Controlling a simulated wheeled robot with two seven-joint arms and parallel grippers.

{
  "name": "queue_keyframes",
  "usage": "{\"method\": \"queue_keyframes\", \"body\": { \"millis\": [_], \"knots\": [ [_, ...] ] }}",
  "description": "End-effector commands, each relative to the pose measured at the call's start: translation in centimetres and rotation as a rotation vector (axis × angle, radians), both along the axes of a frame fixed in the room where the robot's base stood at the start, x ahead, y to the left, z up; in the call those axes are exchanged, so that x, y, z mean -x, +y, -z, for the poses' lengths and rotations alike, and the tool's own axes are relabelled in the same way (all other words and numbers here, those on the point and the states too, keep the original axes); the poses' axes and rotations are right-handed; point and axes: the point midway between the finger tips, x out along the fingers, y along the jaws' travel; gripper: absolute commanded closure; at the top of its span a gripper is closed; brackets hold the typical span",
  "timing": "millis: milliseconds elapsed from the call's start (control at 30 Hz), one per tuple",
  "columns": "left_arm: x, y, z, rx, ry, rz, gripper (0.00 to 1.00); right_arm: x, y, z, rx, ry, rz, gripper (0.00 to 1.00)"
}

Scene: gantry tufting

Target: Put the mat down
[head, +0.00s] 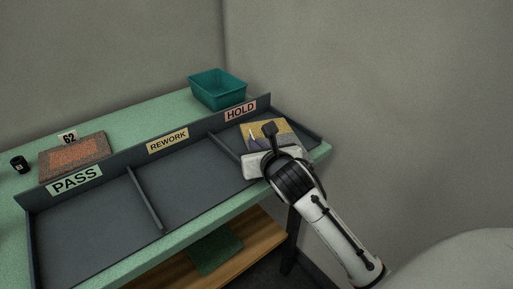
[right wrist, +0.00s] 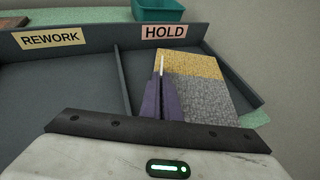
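The mat (head: 284,132) has a yellow part and a grey part and sits in the HOLD bay (head: 228,144), turned slightly against its walls. It also shows in the right wrist view (right wrist: 205,85), yellow towards the back. My right gripper (head: 254,137) reaches over the front of the bay. Its dark fingers (right wrist: 163,85) are close together at the mat's left side and overlap it, with a thin pale strip at their tips. I cannot tell whether they grip the mat or only stand against it. My left gripper is not in view.
A fence carries the signs PASS (head: 75,180), REWORK (head: 167,141) and HOLD (head: 240,110). The PASS and REWORK bays are empty. Behind the fence are a teal bin (head: 217,90), a brown-orange mat (head: 75,155) by a 62 tag and a small black object (head: 19,165).

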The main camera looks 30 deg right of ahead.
Motion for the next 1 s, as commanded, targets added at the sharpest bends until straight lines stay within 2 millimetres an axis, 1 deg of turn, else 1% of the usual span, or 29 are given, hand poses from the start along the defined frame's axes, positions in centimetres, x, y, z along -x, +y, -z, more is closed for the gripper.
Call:
{"method": "queue_keyframes", "body": {
  "millis": [367,467,500,767,867,1000],
  "knots": [
    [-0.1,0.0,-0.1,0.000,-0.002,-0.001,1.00,0.0,0.0,0.4,0.001,-0.002,0.000,1.00],
    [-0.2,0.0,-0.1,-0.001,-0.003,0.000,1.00,0.0,0.0,0.5,0.001,-0.002,0.000,0.86],
    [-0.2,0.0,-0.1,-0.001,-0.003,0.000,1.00,0.0,0.0,0.5,0.000,-0.001,0.000,0.79],
    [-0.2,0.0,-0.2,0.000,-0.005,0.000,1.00,0.0,0.0,0.4,0.000,-0.002,0.000,0.79],
    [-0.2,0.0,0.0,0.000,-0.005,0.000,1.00,0.0,0.0,0.1,-0.002,-0.004,0.000,0.79],
    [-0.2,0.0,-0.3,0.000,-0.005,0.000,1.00,1.6,0.5,-0.6,0.002,-0.002,-0.002,0.79]
  ]
}}
